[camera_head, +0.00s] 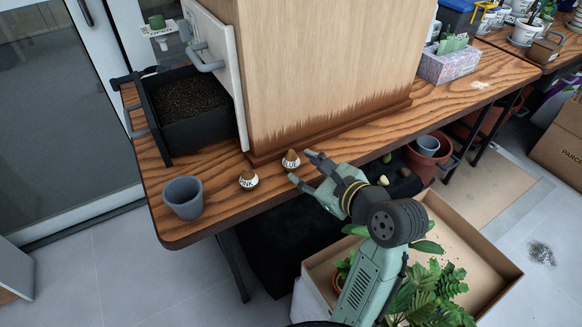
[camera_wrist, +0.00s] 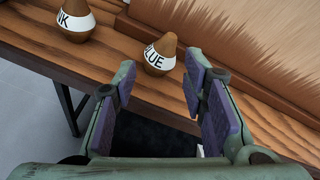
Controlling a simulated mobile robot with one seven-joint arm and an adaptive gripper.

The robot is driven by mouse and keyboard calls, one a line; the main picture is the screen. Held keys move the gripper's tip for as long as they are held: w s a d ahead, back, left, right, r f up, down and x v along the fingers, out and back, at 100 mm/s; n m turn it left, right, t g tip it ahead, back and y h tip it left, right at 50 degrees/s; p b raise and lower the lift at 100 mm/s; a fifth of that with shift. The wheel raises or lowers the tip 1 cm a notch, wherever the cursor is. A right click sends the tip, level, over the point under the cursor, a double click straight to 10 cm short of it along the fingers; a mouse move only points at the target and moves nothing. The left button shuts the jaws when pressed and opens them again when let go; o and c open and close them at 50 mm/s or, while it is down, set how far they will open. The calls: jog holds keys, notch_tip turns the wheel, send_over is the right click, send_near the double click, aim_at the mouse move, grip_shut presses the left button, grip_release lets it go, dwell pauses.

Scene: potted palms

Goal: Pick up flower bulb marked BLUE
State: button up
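The flower bulb marked BLUE (camera_head: 291,160) is brown with a white label band and stands on the wooden table near its front edge. In the wrist view the BLUE bulb (camera_wrist: 160,54) sits upright just beyond my fingertips, and its label reads "LUE" in part. My gripper (camera_head: 302,167) is open, with one finger on each side of an empty gap; the wrist view shows the two fingers (camera_wrist: 160,88) apart. A second bulb (camera_head: 248,179), with a label ending in "NK" in the wrist view (camera_wrist: 75,20), stands to the left.
A grey cup (camera_head: 183,196) stands at the table's left corner. A black soil tray (camera_head: 188,108) is behind it. A large wooden panel box (camera_head: 320,70) rises close behind the bulbs. A cardboard box of plants (camera_head: 480,262) is on the floor below the table.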

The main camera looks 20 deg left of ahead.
aim_at(295, 164)
jog(key=shift+x, duration=2.7)
jog(key=shift+f, duration=0.1)
jog(key=shift+c, duration=0.4)
jog(key=shift+d, duration=0.1)
jog(key=c, duration=0.7)
